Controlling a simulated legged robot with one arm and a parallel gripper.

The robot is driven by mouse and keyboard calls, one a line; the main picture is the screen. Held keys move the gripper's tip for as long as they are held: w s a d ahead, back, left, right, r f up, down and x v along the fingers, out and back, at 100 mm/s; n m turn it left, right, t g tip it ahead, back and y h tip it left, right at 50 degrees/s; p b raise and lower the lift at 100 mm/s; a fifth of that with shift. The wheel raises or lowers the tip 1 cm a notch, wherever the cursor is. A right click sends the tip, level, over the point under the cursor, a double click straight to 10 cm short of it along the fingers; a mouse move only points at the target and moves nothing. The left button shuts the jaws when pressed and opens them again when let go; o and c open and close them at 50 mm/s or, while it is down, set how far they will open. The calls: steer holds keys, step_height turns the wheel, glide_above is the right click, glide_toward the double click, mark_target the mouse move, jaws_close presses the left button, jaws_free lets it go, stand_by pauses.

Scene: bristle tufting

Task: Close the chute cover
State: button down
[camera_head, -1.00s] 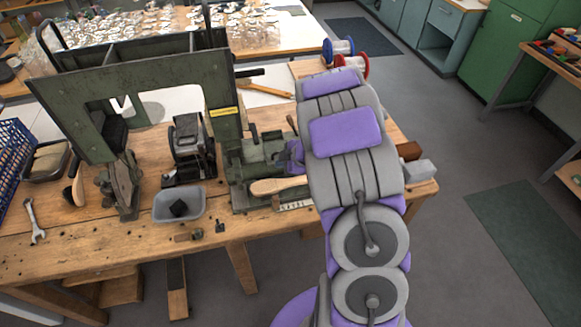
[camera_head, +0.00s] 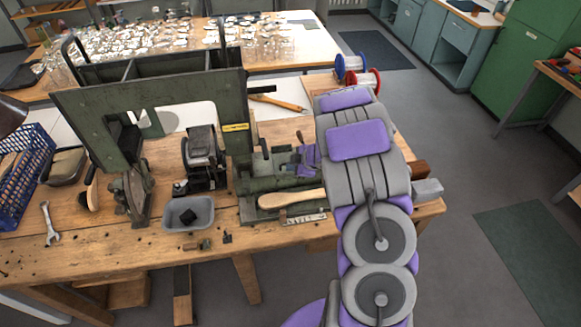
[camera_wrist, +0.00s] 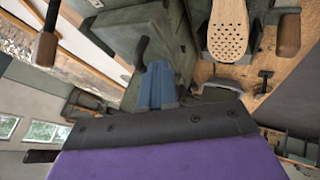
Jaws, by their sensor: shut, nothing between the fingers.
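The green tufting machine (camera_head: 150,95) stands on the wooden bench, with a tall plate, an open-topped hopper frame and a low bed (camera_head: 262,183) at its right. I cannot tell for certain which part is the chute cover. A green box-like part (camera_wrist: 125,30) with a dark bent lever (camera_wrist: 141,48) shows in the wrist view, just beyond my fingers. My gripper (camera_wrist: 158,85) is shut and empty, its blue-grey fingertips together close to that lever; contact is unclear. In the head view my gripper (camera_head: 307,158) is partly hidden by my arm, above the bed's right end.
A pale wooden brush back (camera_head: 292,199) lies at the bed's front; its drilled holes show in the wrist view (camera_wrist: 228,30). A grey bin (camera_head: 188,214), a wrench (camera_head: 50,225) and a blue crate (camera_head: 22,165) are left. Red and blue spools (camera_head: 358,74) stand behind my arm.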

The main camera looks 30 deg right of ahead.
mark_target(282, 158)
steer(key=w+d+p, duration=0.2)
steer(key=p, duration=0.1)
steer(key=shift+w+r, duration=0.15)
steer(key=shift+w, duration=0.05)
steer(key=w+p, duration=0.1)
steer(key=p, duration=0.1)
steer(key=w+a+p, duration=0.1)
steer(key=p, duration=0.1)
steer(key=shift+w+a, duration=0.15)
steer(key=shift+w, duration=0.2)
steer(key=shift+w+d, duration=0.1)
steer(key=shift+d, duration=0.45)
steer(key=shift+a, duration=0.1)
